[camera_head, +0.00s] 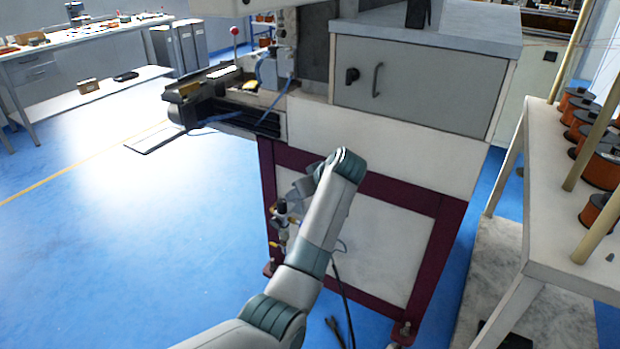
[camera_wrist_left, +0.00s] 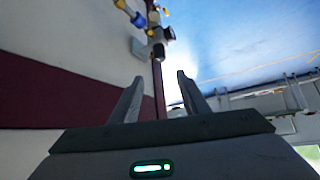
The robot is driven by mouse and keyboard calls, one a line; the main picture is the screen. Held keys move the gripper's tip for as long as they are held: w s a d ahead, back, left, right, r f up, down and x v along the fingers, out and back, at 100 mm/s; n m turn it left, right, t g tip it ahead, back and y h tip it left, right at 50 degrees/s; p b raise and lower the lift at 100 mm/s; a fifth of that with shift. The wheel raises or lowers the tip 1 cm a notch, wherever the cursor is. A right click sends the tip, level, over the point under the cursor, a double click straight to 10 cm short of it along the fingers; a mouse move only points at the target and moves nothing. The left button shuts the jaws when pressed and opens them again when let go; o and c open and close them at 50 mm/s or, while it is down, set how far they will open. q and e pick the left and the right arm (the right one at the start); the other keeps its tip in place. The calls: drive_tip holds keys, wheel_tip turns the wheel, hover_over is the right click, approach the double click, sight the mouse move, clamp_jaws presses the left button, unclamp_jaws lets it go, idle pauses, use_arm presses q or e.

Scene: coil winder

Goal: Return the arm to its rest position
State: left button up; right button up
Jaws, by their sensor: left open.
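My left arm (camera_head: 320,220) rises from the bottom of the head view, bent at the top in front of the coil winder's base. My left gripper (camera_wrist_left: 157,78) shows in the left wrist view with its two fingers apart and nothing between them. In the head view the gripper end is mostly hidden behind the arm, close to the base. My right gripper is in neither view.
The coil winder (camera_head: 400,85) stands ahead on a maroon frame (camera_head: 440,250). Small valve fittings (camera_head: 281,222) and a dark cable (camera_head: 343,290) are beside my arm. A white rack (camera_head: 545,200) with copper spools stands right. Blue floor (camera_head: 120,240) is open left.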

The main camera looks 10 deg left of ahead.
use_arm(q)
drive_tip(key=s+a+f+m+g+h, duration=0.1)
drive_tip(key=s+a+f+m+h, duration=0.15)
drive_tip(key=s+f, duration=0.95)
drive_tip(key=s+a+f+m+h, duration=0.1)
drive_tip(key=s+f+m+h, duration=0.15)
drive_tip(key=s+f, duration=0.95)
drive_tip(key=s+d+f+m+h, duration=0.1)
drive_tip(key=s+m, duration=0.2)
drive_tip(key=s, duration=1.1)
drive_tip(key=s+d+f+m+h, duration=0.1)
drive_tip(key=s+m+h, duration=0.15)
drive_tip(key=s, duration=1.15)
wheel_tip(320, 180, down, 17)
drive_tip(key=a+p, duration=0.1)
drive_tip(key=p, duration=1.2)
drive_tip(key=shift+s+r+m+y, duration=0.2)
drive_tip(key=shift+s+m+y, duration=0.05)
drive_tip(key=shift+m+y, duration=0.2)
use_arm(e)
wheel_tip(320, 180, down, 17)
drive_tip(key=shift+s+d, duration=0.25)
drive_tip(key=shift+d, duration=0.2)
use_arm(q)
drive_tip(key=shift+a, duration=0.1)
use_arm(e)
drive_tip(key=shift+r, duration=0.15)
